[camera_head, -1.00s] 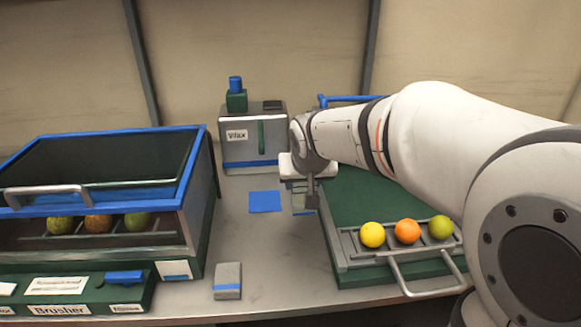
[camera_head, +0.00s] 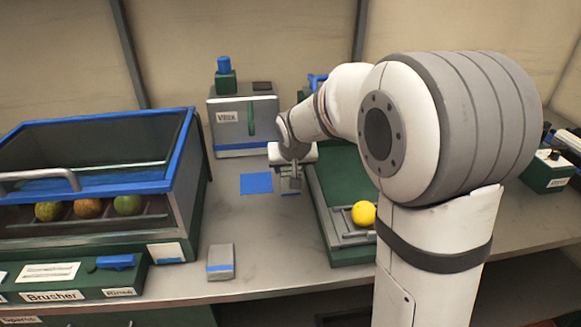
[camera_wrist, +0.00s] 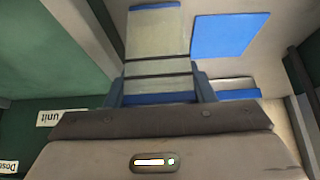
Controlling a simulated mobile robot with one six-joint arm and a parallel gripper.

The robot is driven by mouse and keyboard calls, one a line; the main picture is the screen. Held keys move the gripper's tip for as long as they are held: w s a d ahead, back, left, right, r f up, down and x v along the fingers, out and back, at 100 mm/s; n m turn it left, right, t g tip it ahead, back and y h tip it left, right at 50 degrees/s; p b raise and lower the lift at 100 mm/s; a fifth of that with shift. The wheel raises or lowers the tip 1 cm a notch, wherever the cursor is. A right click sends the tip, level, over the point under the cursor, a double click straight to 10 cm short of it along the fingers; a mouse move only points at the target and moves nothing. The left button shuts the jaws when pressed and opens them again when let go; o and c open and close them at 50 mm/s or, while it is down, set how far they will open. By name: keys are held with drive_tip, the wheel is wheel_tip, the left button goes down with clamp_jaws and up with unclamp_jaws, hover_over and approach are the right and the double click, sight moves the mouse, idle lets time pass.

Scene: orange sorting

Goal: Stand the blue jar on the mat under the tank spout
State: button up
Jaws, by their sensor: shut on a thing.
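My gripper (camera_head: 290,184) is shut on the blue jar, beside the blue mat's right edge. In the wrist view the jar (camera_wrist: 158,68), pale grey-green with blue bands, sits between the two fingers (camera_wrist: 159,88). In the head view it is small and mostly hidden by the gripper; I cannot tell whether it touches the table. The flat blue mat (camera_head: 256,183) lies bare on the table and also shows in the wrist view (camera_wrist: 230,35). The grey tank (camera_head: 228,135) stands behind the mat, with a green vertical strip on its front. I cannot make out the spout clearly.
A glass-lidded case (camera_head: 184,215) with several fruits fills the left. A grey block (camera_head: 220,256) with a blue stripe stands in front of the mat. A green unit (camera_head: 345,185) with a yellow fruit (camera_head: 364,213) is close right of my gripper. Table left of the mat is clear.

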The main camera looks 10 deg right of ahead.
drive_tip(key=shift+f, duration=0.1)
drive_tip(key=o, duration=0.7)
drive_tip(key=shift+c, duration=0.2)
drive_tip(key=o, duration=0.4)
drive_tip(key=shift+o, duration=0.2)
